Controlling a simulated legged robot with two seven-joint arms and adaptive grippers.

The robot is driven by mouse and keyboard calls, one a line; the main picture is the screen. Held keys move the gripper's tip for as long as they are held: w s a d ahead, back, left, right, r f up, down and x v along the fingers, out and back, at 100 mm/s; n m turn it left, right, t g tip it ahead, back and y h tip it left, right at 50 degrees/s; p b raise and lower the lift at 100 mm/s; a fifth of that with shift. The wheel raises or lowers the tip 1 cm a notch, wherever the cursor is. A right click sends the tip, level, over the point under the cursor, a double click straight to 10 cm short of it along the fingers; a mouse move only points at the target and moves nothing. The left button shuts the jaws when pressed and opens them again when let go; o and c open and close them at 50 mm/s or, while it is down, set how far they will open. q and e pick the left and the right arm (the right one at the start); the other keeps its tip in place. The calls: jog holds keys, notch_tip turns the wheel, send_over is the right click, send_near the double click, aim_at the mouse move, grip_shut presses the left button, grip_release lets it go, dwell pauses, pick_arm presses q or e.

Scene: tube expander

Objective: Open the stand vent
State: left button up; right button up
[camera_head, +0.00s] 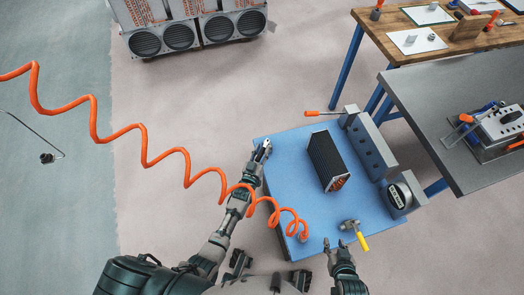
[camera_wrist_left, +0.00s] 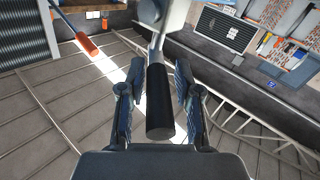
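A grey block-like stand (camera_head: 368,145) is at the back right of the blue table (camera_head: 290,160). An orange-handled lever (camera_head: 325,113) sticks out to the left from its far end. No part is clearly marked as the vent. My left gripper (camera_head: 263,148) is at the table's left edge, apart from that lever in the head view. In the left wrist view, its fingers stand apart on both sides of a black cylindrical handle (camera_wrist_left: 160,105) on a metal rod, with gaps showing. An orange handle (camera_wrist_left: 87,43) is at upper left there. My right gripper (camera_head: 338,244) appears open and empty near the front edge.
A black finned block (camera_head: 328,160) lies mid-table. A yellow-handled hammer (camera_head: 355,232) is near the right gripper. A round-dial device (camera_head: 400,193) is at the right edge. An orange coiled hose (camera_head: 150,150) crosses over my left arm. Workbenches stand at right.

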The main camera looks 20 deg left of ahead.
pick_arm(q)
jog(key=shift+d, duration=0.4)
jog(key=s, duration=1.2)
jog(key=shift+a, duration=0.25)
pick_arm(e)
jog(key=shift+d, duration=0.4)
